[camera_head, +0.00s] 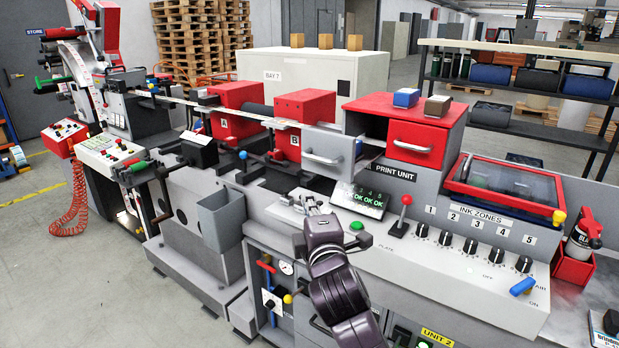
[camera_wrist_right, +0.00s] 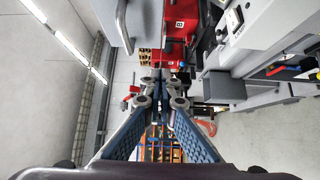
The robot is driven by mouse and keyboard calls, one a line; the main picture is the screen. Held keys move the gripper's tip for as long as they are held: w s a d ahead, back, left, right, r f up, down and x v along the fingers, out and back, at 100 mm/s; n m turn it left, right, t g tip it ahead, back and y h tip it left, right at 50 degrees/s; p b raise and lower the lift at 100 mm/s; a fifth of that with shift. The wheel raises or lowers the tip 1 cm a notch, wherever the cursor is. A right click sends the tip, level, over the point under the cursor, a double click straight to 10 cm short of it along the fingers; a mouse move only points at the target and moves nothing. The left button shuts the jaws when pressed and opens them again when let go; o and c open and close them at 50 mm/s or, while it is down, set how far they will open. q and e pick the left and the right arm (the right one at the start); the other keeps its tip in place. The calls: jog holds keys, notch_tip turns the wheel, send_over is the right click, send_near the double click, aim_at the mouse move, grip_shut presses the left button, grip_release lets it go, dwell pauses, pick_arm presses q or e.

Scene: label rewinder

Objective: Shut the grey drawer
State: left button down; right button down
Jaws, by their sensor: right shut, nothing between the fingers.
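The grey drawer (camera_head: 338,140) sticks out to the left of the red cabinet (camera_head: 440,112), standing open. Its front has a silver bar handle (camera_head: 323,159). The handle also shows at the top of the right wrist view (camera_wrist_right: 122,24). My right gripper (camera_head: 309,204) is shut and empty, in front of and below the drawer front, apart from it. Its fingertips meet in the middle of the right wrist view (camera_wrist_right: 161,84). My left gripper is in neither view.
A red drawer (camera_head: 416,148) with its own handle sits right of the grey one. A small OK display (camera_head: 368,200), a green button (camera_head: 357,226) and a red-knobbed lever (camera_head: 404,206) stand on the panel close to my right gripper. Red block B (camera_head: 305,115) is behind left.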

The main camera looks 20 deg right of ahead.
jog(key=w+d+p, duration=0.4)
jog(key=w, duration=0.6)
jog(key=shift+w+d, duration=0.15)
jog(key=shift+w, duration=0.1)
